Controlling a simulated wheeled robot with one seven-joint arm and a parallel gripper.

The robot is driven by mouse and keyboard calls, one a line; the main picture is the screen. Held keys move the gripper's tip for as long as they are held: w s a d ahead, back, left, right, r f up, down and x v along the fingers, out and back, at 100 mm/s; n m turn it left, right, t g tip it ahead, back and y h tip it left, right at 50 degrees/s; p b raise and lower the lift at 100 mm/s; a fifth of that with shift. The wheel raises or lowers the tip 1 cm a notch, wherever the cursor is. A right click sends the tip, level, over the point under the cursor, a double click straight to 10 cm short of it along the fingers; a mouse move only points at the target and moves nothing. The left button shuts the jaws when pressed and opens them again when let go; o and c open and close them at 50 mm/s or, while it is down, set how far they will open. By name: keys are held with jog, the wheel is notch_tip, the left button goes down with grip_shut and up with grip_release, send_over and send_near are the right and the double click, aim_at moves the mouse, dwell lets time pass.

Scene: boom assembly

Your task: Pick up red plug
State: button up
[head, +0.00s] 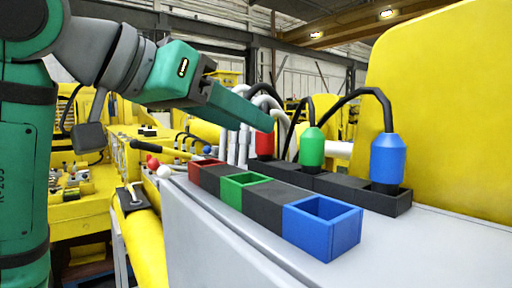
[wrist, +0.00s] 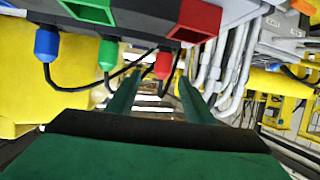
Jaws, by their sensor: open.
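The red plug (head: 264,145) stands upright at the far end of a dark socket row, with a black cable arching from its top. In the wrist view the red plug (wrist: 164,65) lies just beyond the gap between my fingertips. My gripper (head: 263,119) is open and empty. In the head view its fingertips overlap the area just above the red plug, whose top is partly hidden. In the wrist view the two fingers (wrist: 160,84) are spread apart, with a cable showing between them.
The green plug (head: 312,147) and blue plug (head: 387,158) stand nearer in the same row, with arching black cables. Open red (head: 206,165), green (head: 245,184) and blue (head: 322,228) boxes line the grey ledge (head: 440,245). Pale pipes (head: 244,146) rise behind the red plug.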

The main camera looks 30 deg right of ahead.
jog(key=x, duration=0.5)
jog(key=shift+d+f, duration=0.15)
jog(key=shift+d, duration=0.2)
jog(key=x, duration=0.5)
jog(key=shift+w+a+f, duration=0.2)
jog(key=shift+w+f, duration=0.05)
jog(key=c, duration=1.1)
jog(key=shift+r, duration=0.1)
jog(key=shift+c, duration=0.2)
notch_tip(320, 180, up, 10)
